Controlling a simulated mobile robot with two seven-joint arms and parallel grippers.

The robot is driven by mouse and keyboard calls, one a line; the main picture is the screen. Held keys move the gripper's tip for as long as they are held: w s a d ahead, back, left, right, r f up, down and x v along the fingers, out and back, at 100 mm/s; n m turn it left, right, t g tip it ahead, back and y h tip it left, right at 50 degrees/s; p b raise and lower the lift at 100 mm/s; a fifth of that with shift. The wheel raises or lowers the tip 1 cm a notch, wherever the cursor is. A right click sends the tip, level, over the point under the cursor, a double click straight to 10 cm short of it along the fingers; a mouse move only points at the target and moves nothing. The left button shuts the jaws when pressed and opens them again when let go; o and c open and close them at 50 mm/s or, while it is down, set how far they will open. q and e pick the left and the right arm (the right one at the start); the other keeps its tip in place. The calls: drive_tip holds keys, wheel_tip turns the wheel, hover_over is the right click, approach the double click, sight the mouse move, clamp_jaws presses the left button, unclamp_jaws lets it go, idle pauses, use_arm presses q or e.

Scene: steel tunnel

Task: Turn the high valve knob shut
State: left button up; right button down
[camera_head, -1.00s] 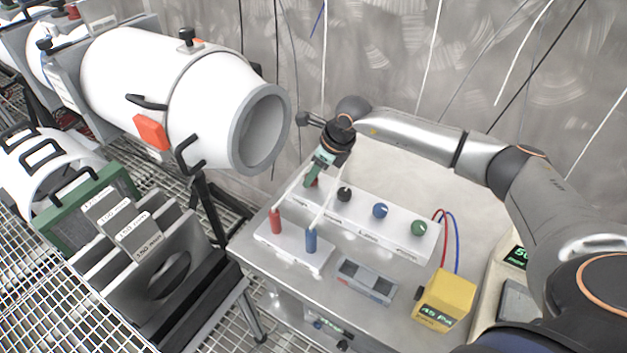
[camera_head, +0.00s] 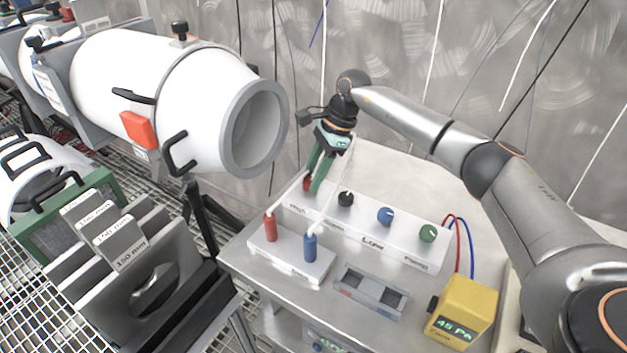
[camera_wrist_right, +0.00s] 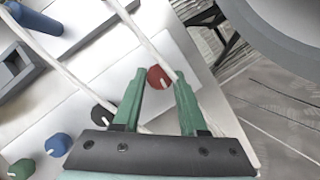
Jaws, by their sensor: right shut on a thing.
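The high valve knob is red and sits at the left end of the white valve panel (camera_head: 365,236), above the "High" label. In the head view the knob (camera_head: 306,184) is partly hidden by green fingers. My right gripper (camera_head: 312,188) reaches down onto it and is shut on it. In the right wrist view the red knob (camera_wrist_right: 157,78) with a pale mark lies between the two green fingertips of my right gripper (camera_wrist_right: 158,83). My left gripper is not in view.
Black (camera_head: 346,199), blue (camera_head: 385,216) and green (camera_head: 428,233) knobs line the panel. A block with red and blue handles (camera_head: 290,257) stands in front. A yellow gauge (camera_head: 462,312) reads about 45 Pa. A large white tube (camera_head: 185,100) is at left.

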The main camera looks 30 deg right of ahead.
drive_tip(key=shift+n, duration=0.5)
drive_tip(key=shift+c, duration=2.2)
unclamp_jaws()
drive_tip(key=v, duration=1.2)
drive_tip(key=shift+w+r, duration=0.25)
drive_tip(key=shift+r, duration=0.05)
